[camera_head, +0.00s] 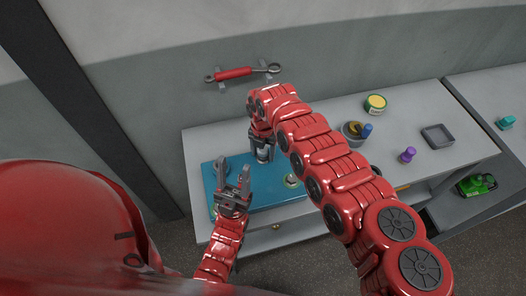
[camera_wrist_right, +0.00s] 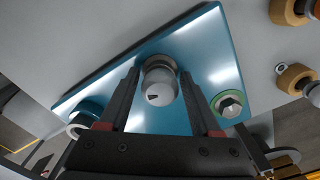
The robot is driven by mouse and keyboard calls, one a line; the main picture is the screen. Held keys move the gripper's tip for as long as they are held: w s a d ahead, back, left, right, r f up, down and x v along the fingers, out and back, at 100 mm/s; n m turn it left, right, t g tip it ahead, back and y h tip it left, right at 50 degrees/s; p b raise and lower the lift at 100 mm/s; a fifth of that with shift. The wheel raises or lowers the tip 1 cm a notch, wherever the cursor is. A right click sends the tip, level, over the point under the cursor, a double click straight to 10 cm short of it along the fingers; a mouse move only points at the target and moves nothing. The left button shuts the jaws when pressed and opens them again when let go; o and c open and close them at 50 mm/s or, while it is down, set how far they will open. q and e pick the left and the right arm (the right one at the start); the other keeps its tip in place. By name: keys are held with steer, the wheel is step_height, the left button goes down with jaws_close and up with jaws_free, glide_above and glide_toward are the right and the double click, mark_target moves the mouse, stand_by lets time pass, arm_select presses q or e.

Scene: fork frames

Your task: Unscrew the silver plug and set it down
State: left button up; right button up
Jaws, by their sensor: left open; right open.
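The silver plug (camera_wrist_right: 160,84), with a round, dome-like head and a small dark mark, stands in the blue plate (camera_wrist_right: 190,60) between the fingers of my right gripper (camera_wrist_right: 160,75). The fingers are open on either side of it; contact is not clear. In the head view the silver plug (camera_head: 263,154) shows partly under my right gripper (camera_head: 261,142) at the plate's back edge. My left gripper (camera_head: 232,187) is open and empty above the front left part of the blue plate (camera_head: 262,192).
A green-ringed hex fitting (camera_wrist_right: 229,104) and a blue fitting with a metal ring (camera_wrist_right: 85,116) sit on the plate. A red-handled tool (camera_head: 234,73) hangs behind.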

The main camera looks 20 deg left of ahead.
steer(key=c, duration=0.8)
steer(key=shift+o, duration=0.2)
steer(key=n, duration=0.7)
steer(key=o, duration=0.8)
steer(key=shift+c, duration=0.2)
steer(key=m, duration=0.7)
